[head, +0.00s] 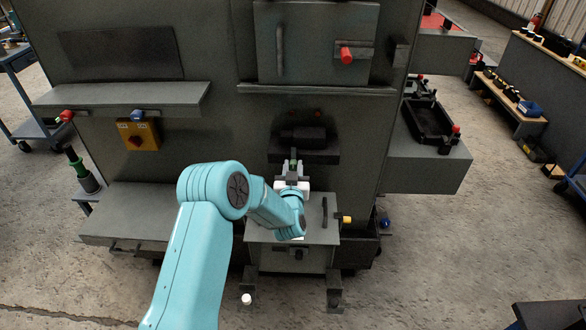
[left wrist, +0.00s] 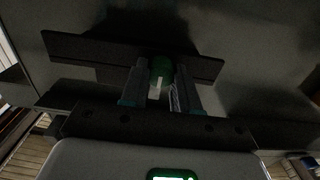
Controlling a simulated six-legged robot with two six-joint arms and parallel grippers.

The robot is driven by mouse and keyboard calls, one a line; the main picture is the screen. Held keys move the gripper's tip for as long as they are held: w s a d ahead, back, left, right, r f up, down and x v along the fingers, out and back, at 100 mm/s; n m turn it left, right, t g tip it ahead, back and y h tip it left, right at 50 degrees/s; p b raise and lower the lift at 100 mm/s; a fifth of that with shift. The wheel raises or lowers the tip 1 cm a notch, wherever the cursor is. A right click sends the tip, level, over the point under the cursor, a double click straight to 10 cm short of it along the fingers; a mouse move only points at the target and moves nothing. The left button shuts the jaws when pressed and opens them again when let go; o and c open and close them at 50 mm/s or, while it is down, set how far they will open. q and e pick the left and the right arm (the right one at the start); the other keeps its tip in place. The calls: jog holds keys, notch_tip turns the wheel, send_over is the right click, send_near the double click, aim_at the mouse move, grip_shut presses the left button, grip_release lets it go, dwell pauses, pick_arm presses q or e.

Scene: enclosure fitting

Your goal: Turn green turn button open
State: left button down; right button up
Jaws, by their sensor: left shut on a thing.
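The green turn button (head: 293,163) sits at the front of a dark block on the grey enclosure, low in the middle of the head view. In the left wrist view the green button (left wrist: 161,67) stands between the two fingers, with a pale stripe on it. My left gripper (head: 292,179) reaches it from the front and is shut on it; the fingers (left wrist: 161,80) flank it in the left wrist view. The fingers hide part of the button, and the wrist picture is dark. My right gripper is in neither view.
Above is a panel with a red knob (head: 346,54). A shelf (head: 120,95) juts out at left, over a yellow switch box (head: 139,135). A black tray (head: 431,125) stands at right.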

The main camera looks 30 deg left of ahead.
pick_arm(q)
jog(key=shift+f+m+b, duration=0.25)
jog(key=shift+m+b, duration=0.65)
jog(key=shift+b, duration=0.3)
jog(key=shift+m+b, duration=0.8)
jog(key=shift+m, duration=0.1)
jog(key=m+b, duration=0.2)
jog(key=shift+d+m, duration=0.1)
jog(key=shift+m, duration=0.2)
jog(key=m+b, duration=0.1)
jog(key=m, duration=0.1)
jog(key=shift+m, duration=0.4)
jog(key=m+b, duration=0.1)
jog(key=m, duration=0.3)
jog(key=shift+r+m, duration=0.1)
jog(key=shift+m, duration=0.2)
jog(key=shift+w+d+m, duration=0.1)
jog(key=shift+m, duration=2)
